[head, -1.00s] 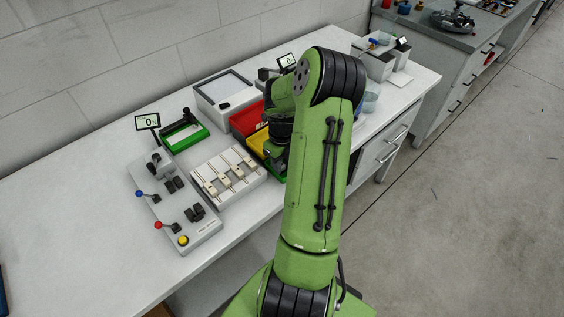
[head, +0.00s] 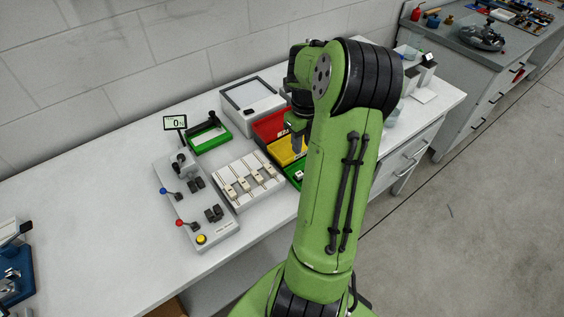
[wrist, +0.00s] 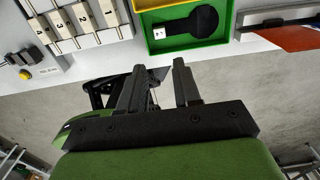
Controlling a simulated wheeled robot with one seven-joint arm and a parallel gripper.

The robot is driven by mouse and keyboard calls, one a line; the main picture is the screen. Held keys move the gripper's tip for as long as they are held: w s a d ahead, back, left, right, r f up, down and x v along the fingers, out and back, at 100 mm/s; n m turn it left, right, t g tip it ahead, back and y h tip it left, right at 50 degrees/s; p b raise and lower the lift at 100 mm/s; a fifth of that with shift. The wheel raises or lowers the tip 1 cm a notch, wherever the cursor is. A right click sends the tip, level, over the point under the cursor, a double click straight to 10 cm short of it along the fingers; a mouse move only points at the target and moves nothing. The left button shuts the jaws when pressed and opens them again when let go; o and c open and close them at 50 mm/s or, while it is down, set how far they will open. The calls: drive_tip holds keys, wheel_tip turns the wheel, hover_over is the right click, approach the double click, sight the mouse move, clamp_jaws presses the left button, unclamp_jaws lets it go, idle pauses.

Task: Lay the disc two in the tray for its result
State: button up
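The green tray (wrist: 145,30) is at the top of the wrist view, with a dark round disc (wrist: 205,18) with a stem lying in it. A white tag (wrist: 157,33) sits at the stem's end; I cannot read its mark. In the head view the green tray (head: 292,178) is partly hidden by my arm, and the white tag shows inside. The yellow tray (head: 283,152) and red tray (head: 268,127) lie behind it.
A white rack (head: 240,196) with several numbered pale pieces stands left of the trays. A grey control panel (head: 195,215) with levers and a yellow button is further left. A white lidded box (head: 252,98) stands behind. The table's left part is mostly clear.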

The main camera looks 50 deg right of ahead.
drive_tip(key=w+a+r+n+t+h, duration=0.1)
drive_tip(key=a+r+n, duration=0.4)
drive_tip(key=a+n, duration=0.35)
drive_tip(key=w+a+r+n+t+h, duration=0.1)
drive_tip(key=a+r+n+h, duration=0.1)
drive_tip(key=a+r+n, duration=0.5)
drive_tip(key=s+a+n+t+y, duration=0.1)
drive_tip(key=s+a+n, duration=0.4)
drive_tip(key=n, duration=0.6)
drive_tip(key=s+a+n+t+y, duration=0.2)
drive_tip(key=s+a+n, duration=0.3)
drive_tip(key=a+n, duration=0.5)
drive_tip(key=shift+s+a+r+n+t, duration=0.15)
drive_tip(key=shift+s+r+n+t, duration=0.25)
drive_tip(key=shift+n, duration=0.65)
